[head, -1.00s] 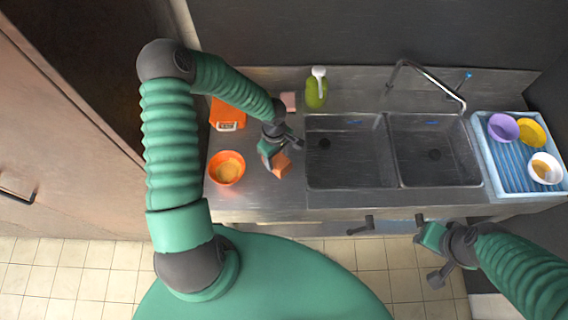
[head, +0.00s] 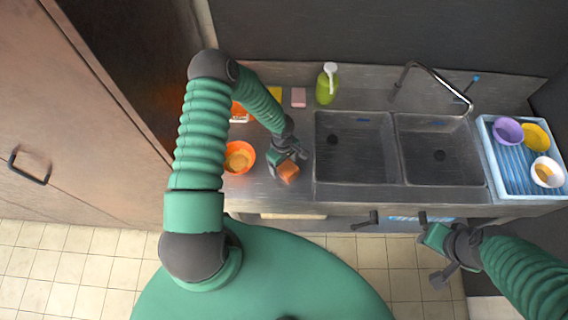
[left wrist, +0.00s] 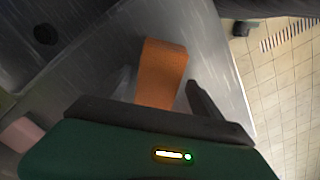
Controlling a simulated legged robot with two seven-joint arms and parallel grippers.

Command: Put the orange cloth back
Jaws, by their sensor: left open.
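The orange cloth (head: 288,171), a small block-like shape, is on the near left part of the steel counter, left of the sinks. My left gripper (head: 289,158) is right at it, on its far side. In the left wrist view the cloth (left wrist: 162,72) stands out between the two spread fingers, with a gap to the right finger. The left gripper is open; whether a finger touches the cloth is unclear. My right gripper (head: 438,257) is empty in front of the counter at the lower right; its jaw opening is unclear.
An orange bowl (head: 239,157) with yellowish contents stands left of the cloth. A pink sponge (head: 298,97) and a green bottle (head: 326,88) stand behind. The double sink (head: 356,150) is empty. A blue rack (head: 487,150) holds several bowls at right. My left arm hides part of the counter.

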